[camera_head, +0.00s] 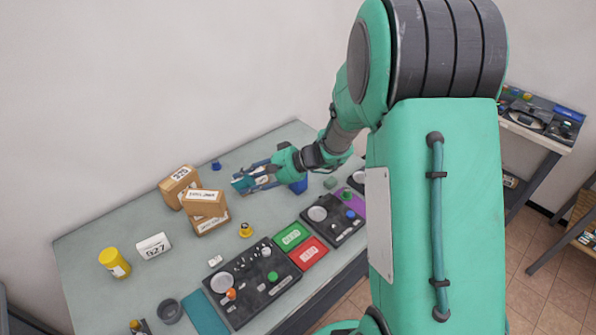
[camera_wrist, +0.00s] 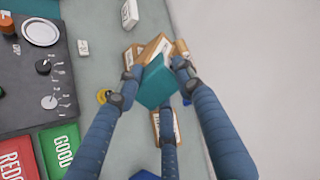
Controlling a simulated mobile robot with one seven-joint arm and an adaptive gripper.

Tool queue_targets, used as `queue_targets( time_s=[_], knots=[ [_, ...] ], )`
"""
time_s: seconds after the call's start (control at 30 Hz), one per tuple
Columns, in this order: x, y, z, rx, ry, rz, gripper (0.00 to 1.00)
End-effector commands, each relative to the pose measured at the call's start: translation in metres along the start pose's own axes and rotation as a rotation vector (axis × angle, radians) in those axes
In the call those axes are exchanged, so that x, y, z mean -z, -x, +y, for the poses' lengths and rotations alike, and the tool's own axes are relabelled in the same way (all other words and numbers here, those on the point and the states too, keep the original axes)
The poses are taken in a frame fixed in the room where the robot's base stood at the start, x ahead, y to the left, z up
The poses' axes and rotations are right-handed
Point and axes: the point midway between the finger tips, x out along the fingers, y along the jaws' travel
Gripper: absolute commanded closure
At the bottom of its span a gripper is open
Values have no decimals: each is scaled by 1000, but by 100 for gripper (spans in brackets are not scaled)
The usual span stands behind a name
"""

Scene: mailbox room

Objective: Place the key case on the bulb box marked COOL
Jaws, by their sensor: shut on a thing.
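My gripper (camera_head: 256,178) is shut on a teal, box-like thing (camera_wrist: 155,84), apparently the key case, above the back of the table. The case also shows at the fingertips in the head view (camera_head: 241,185). In the wrist view my gripper (camera_wrist: 153,77) grips it between blue-grey fingers. Cardboard boxes with white labels stand left of the gripper in the head view: a rear one (camera_head: 176,187), a front upper one (camera_head: 203,207) and a lower one (camera_head: 211,224). Their labels are too small to read surely, so I cannot tell which is marked COOL.
A white box (camera_head: 153,246) and a yellow canister (camera_head: 114,263) stand at the left. Dark trays (camera_head: 252,287) and green (camera_head: 291,236) and red (camera_head: 308,254) mats lie along the front. A small blue thing (camera_head: 216,166) sits at the back. Bare table surrounds the boxes.

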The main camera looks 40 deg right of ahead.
Motion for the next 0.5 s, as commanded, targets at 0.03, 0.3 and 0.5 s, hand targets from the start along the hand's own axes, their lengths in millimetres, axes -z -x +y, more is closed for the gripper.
queue_targets(
  time_s=[0.03,0.3,0.5],
  knots=[
    [7,10,3,34,-29,34,100],
    [44,64,18,213,-152,251,100],
    [68,112,37,319,-223,443,100]
  ],
)
